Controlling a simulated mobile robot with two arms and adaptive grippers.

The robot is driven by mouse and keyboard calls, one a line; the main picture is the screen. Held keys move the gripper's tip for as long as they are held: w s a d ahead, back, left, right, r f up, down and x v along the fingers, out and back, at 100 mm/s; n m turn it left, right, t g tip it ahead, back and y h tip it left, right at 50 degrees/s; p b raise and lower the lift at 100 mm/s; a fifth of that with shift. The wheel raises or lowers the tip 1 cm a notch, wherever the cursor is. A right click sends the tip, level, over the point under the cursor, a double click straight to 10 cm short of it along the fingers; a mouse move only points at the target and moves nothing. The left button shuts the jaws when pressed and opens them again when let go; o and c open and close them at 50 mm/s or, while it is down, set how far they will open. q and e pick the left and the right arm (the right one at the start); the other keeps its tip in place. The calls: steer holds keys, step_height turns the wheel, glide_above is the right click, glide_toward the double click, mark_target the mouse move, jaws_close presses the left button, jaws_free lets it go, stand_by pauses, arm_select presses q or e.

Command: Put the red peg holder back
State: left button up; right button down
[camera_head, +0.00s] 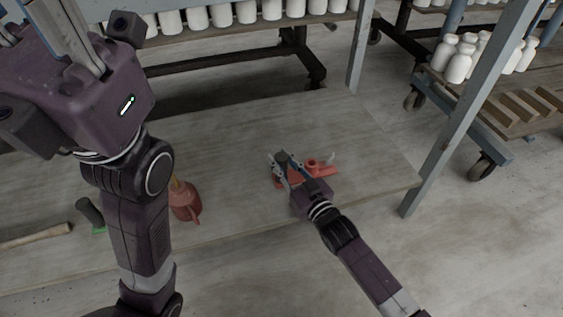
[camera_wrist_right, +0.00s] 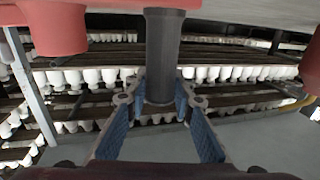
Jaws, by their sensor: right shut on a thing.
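The red peg holder (camera_head: 324,167) is at the right part of the wooden table, with red parts showing around and beyond my fingers. A dark upright post (camera_head: 283,158) stands at its left end. My right gripper (camera_head: 281,170) is shut on this post. In the right wrist view the dark post (camera_wrist_right: 162,50) stands between the blue-padded fingers (camera_wrist_right: 160,105), with a red part (camera_wrist_right: 55,28) at upper left. Whether the holder touches the table is hidden. My left gripper (camera_head: 85,45) is partly in view at upper left, its fingertips cut off.
A dark cylinder with a green base (camera_head: 90,213) and a wooden handle (camera_head: 35,236) lie further left. A grey post (camera_head: 455,110) rises at the right. Racks of white bottles (camera_head: 222,15) stand behind.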

steer(key=shift+r, duration=0.1)
steer(key=c, duration=1.7)
jaws_free()
steer(key=shift+o, duration=0.2)
